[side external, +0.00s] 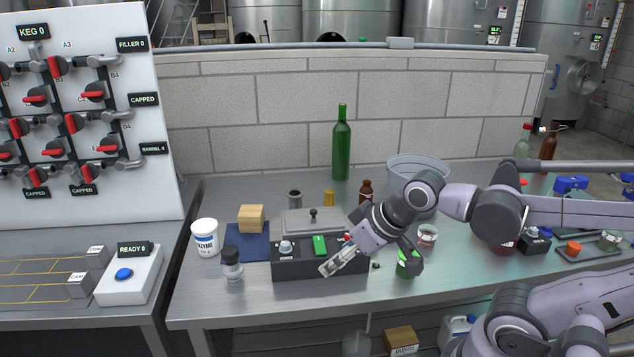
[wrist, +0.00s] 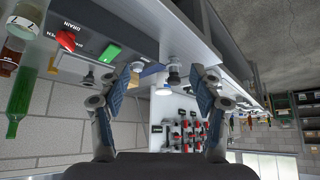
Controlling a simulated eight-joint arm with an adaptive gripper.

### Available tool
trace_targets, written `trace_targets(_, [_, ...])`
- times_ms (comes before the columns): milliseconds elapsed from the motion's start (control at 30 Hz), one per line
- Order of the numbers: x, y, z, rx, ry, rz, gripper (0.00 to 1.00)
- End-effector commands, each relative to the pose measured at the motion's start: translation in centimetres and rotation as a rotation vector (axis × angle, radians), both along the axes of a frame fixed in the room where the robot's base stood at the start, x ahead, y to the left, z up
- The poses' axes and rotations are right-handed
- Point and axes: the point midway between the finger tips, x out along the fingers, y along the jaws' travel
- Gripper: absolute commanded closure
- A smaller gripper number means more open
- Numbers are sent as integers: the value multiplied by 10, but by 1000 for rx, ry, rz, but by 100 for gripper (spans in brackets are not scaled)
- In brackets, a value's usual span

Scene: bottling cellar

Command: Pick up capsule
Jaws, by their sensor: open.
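A small gold cylinder (side external: 329,198), which looks like the capsule, stands upright on the steel table behind the black control box, left of the green bottle's base. In the wrist view a small yellow piece (wrist: 52,65) at upper left appears to be the same thing. My gripper (side external: 328,268) is in front of the black box, apart from the gold cylinder and nearer the table's front edge. In the wrist view my gripper (wrist: 168,78) has its two fingers wide apart with nothing held between them.
The black control box (side external: 290,268) with a green switch lies between my gripper and the cylinder. A green bottle (side external: 341,150), brown bottle (side external: 366,190), grey cup (side external: 295,198), wooden block (side external: 251,218) and white tub (side external: 205,238) stand around.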

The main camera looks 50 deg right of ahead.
Motion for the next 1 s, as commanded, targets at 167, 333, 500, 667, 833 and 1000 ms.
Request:
trace_targets(167, [0,0,0,0,0,0,38])
trace_targets(333, [0,0,0,0,0,0,38])
trace_targets(500, [3,-2,3,11,3,-19,38])
trace_targets(667, [25,-12,22,96,26,-154,38])
trace_targets(833, [66,-36,49,252,65,-410,38])
trace_targets(1000, [109,-68,66,408,99,-673,38])
